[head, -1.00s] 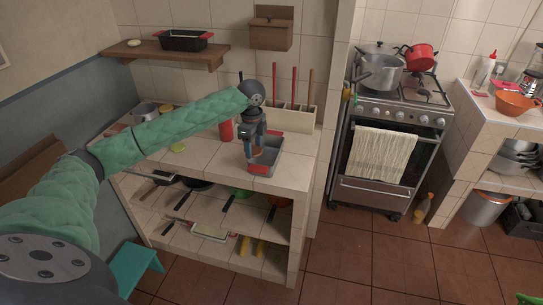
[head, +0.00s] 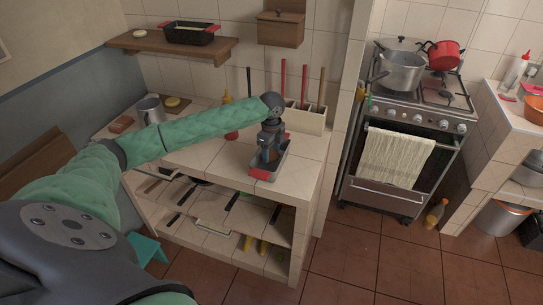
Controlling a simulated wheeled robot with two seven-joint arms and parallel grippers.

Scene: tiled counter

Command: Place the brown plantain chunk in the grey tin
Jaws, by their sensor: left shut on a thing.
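The grey tin (head: 284,162) with red ends stands on the tiled counter, near its front right corner. My left gripper (head: 271,153) points down over the tin, its fingers at or just inside the tin's opening. It is shut on the brown plantain chunk (head: 272,156), of which only a small part shows between the fingers. I cannot tell whether the chunk touches the tin's floor. My right gripper is out of view.
A utensil box (head: 305,119) with several upright handles stands behind the tin. The stove (head: 410,130) stands to the right.

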